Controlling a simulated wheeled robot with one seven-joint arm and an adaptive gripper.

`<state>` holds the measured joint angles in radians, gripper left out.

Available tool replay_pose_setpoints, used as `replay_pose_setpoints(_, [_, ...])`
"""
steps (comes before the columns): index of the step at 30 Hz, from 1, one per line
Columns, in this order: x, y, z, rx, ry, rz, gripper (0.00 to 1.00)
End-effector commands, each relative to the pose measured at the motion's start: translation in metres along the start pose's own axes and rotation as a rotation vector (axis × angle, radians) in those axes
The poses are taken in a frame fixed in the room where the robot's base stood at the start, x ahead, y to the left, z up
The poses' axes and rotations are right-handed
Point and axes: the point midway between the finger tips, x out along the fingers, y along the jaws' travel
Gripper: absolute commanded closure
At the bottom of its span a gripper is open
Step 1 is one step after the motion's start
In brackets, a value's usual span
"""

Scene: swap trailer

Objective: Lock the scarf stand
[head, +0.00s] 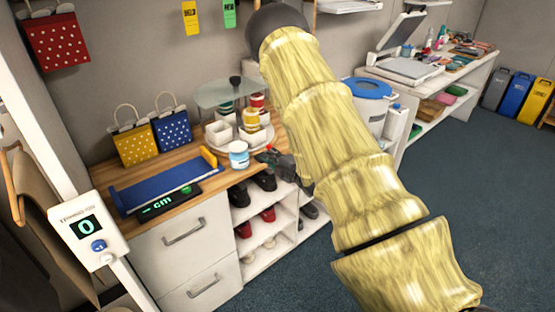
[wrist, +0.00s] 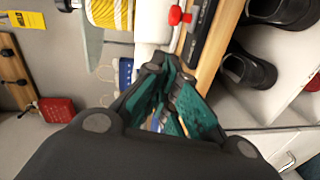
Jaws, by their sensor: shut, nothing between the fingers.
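What I take to be the scarf stand (head: 216,131) is a round, tiered stand on the wooden counter. It has a clear top disc with a dark knob and holds white square cups and striped rolls in red, green and yellow. A yellow-striped roll (wrist: 110,14) shows at the top of the wrist view. A small red knob (wrist: 177,15) shows beside a white part there; I cannot tell whether it is the stand's lock. My gripper (head: 268,157) is at the counter's right edge, just right of a blue-and-white tub. Its teal fingers (wrist: 160,80) are shut and empty.
A blue tray (head: 163,184) and a black display lie on the counter (head: 215,182). Yellow and blue dotted bags stand behind. Shoes (head: 262,181) fill open shelves below the gripper. My arm hides the middle. Carpet is clear at right.

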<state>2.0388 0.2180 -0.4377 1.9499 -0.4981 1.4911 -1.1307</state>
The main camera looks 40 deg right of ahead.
Motion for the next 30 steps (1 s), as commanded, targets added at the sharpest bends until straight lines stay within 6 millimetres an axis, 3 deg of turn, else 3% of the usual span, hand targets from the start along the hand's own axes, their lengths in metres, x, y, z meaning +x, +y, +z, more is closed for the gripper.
replay_pose_setpoints(4, [0.018,0.003,0.011,0.0,-0.001,0.001,1.0])
replay_pose_setpoints(12, [0.034,0.001,0.026,0.0,-0.001,0.0,1.0])
replay_pose_setpoints(30, [0.038,-0.002,0.036,-0.001,-0.001,0.0,1.0])
